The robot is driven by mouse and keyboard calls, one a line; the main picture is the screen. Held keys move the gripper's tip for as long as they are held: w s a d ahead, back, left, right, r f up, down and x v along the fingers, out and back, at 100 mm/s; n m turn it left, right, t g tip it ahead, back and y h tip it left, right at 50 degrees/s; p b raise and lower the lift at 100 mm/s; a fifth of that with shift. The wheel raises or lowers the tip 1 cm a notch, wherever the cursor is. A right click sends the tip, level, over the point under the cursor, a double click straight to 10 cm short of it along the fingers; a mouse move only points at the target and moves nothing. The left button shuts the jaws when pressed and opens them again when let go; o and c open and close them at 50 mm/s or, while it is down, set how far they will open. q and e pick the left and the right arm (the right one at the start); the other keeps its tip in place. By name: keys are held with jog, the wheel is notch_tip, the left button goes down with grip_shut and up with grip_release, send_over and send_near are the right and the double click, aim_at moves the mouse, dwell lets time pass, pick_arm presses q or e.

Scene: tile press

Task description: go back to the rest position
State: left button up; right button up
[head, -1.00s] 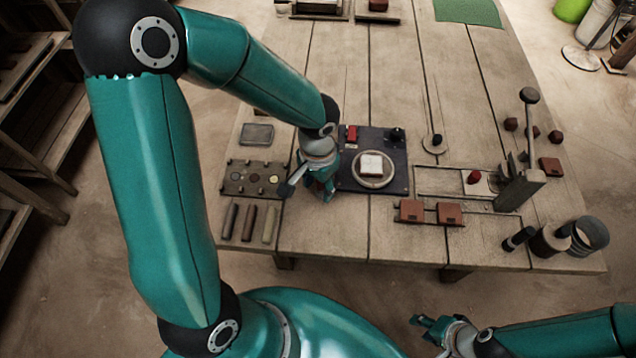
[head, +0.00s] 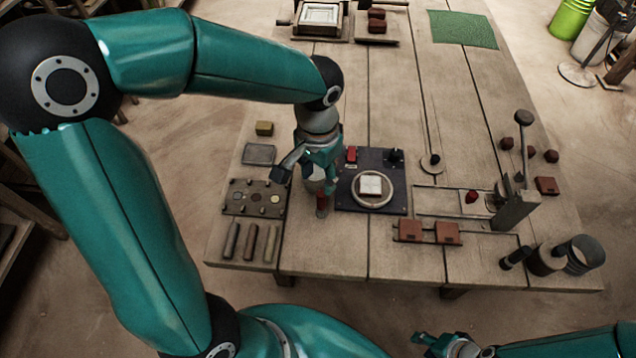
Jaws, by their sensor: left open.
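My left gripper (head: 305,181) is open above the table, just left of the dark panel (head: 394,203). Its fingers are spread and point down. A small reddish-brown piece (head: 322,207) stands just below it, partly hidden, and I see no grip on it. A pale tile (head: 370,185) lies on the round plate (head: 372,203) of the dark panel, apart from the gripper. My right gripper (head: 428,339) is low at the bottom edge, in front of the table; its opening is not clear.
A holed tray (head: 233,208) and several sticks (head: 251,243) lie to the left of my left gripper. A yellowish block (head: 264,128) is behind them. A lever press (head: 514,208), reddish tiles (head: 446,232) and dark cups (head: 582,256) stand to the right. The table's middle back is clear.

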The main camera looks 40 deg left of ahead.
pick_arm(q)
jog(key=shift+r, duration=0.25)
dwell(0.3)
